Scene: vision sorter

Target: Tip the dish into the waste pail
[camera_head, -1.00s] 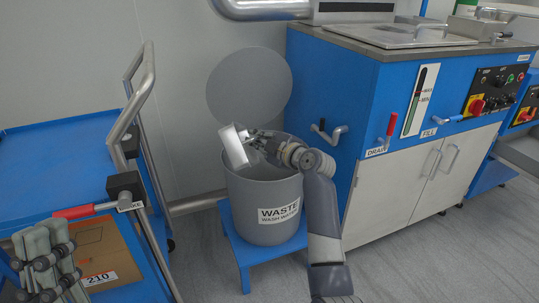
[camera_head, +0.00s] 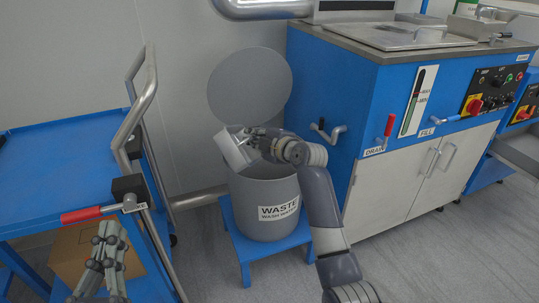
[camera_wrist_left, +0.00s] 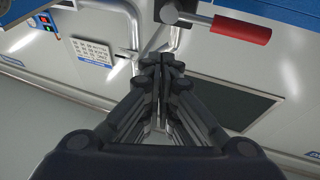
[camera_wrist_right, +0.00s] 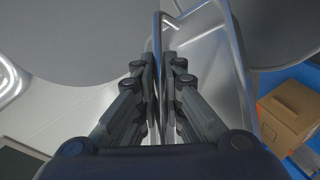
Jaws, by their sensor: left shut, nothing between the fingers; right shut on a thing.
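The dish (camera_head: 236,152) is a shiny metal container, tilted, at the upper left of the grey waste pail (camera_head: 250,212). My right gripper (camera_head: 258,138) is shut on the dish's edge; in the right wrist view the dish's metal wall (camera_wrist_right: 208,55) runs up from between the fingers. The dish overlaps the pail's rim in the head view; I cannot tell whether they touch. The dish's contents and the pail's inside are hidden. My left gripper (camera_head: 109,232) is shut and empty by the blue cart; its closed fingers also show in the left wrist view (camera_wrist_left: 163,68).
The pail stands on a blue stand (camera_head: 243,250) with its round lid (camera_head: 250,83) raised behind. A blue cart (camera_head: 70,165) with a red brake lever (camera_head: 81,215) and a cardboard box (camera_head: 72,255) is left. A blue machine (camera_head: 335,100) stands right. Floor in front is clear.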

